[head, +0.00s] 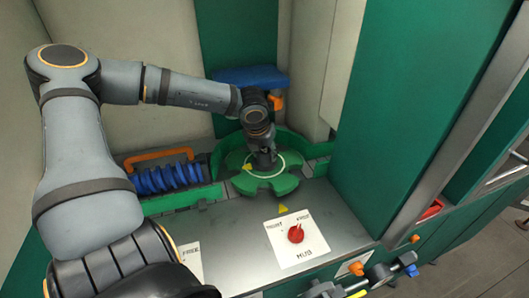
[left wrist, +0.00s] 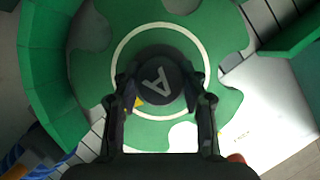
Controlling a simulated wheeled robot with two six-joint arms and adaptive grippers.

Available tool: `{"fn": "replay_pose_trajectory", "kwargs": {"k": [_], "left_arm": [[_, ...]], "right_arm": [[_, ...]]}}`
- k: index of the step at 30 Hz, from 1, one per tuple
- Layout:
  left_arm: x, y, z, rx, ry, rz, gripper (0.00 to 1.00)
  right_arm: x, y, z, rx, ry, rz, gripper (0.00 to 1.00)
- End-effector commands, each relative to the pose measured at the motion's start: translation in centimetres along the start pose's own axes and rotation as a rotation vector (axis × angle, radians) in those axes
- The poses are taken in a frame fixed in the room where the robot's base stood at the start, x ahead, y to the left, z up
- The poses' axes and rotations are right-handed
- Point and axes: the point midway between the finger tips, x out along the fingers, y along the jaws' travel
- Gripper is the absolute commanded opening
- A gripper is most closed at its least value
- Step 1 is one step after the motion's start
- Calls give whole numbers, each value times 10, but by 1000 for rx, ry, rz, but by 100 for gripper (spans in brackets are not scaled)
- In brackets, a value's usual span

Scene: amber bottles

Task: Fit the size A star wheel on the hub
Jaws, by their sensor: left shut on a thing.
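The green star wheel (head: 283,184) has scalloped pockets and a white ring. It lies level inside a curved green guide (head: 296,140) at the back of the machine deck. In the left wrist view the wheel (left wrist: 120,35) carries a dark round knob (left wrist: 161,72) marked "A". My left gripper (head: 264,161) points down at the wheel's middle and is shut on the knob, one finger on each side, as the left wrist view (left wrist: 161,100) also shows. A yellow mark shows on the wheel beside the knob. The hub is hidden under the wheel; I cannot tell whether the wheel is seated.
A blue screw (head: 167,179) lies left of the wheel under an orange bar (head: 158,154). A white plate (head: 306,250) with a red knob (head: 296,234) sits in front. A yellow triangle (head: 283,208) marks the grey deck. A green panel (head: 405,110) stands close on the right.

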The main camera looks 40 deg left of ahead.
Motion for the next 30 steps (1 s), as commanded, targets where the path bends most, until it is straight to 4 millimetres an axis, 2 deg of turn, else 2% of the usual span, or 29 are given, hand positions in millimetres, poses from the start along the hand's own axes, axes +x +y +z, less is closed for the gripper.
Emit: {"fn": "replay_pose_trajectory", "kwargs": {"k": [7,8,13,22,26,27,28,30], "left_arm": [[3,0,-1,0,-2,0,0],[3,0,0,0,-2,0,45],[3,0,-1,0,-1,0,68],[3,0,-2,0,2,0,69],[-8,0,3,0,1,0,69],[1,1,2,-1,0,1,69],[-3,1,5,0,-2,1,69],[-24,-2,8,0,1,0,69]], "right_arm": [[4,0,0,0,0,0,69],[3,0,0,0,0,0,69],[3,-1,0,0,0,-1,69],[3,-4,0,2,1,-5,69],[-9,-2,-1,2,1,-4,69],[4,-3,0,2,0,-4,69],[3,-3,0,2,1,-4,69],[-20,-1,-2,2,1,-3,69]]}}
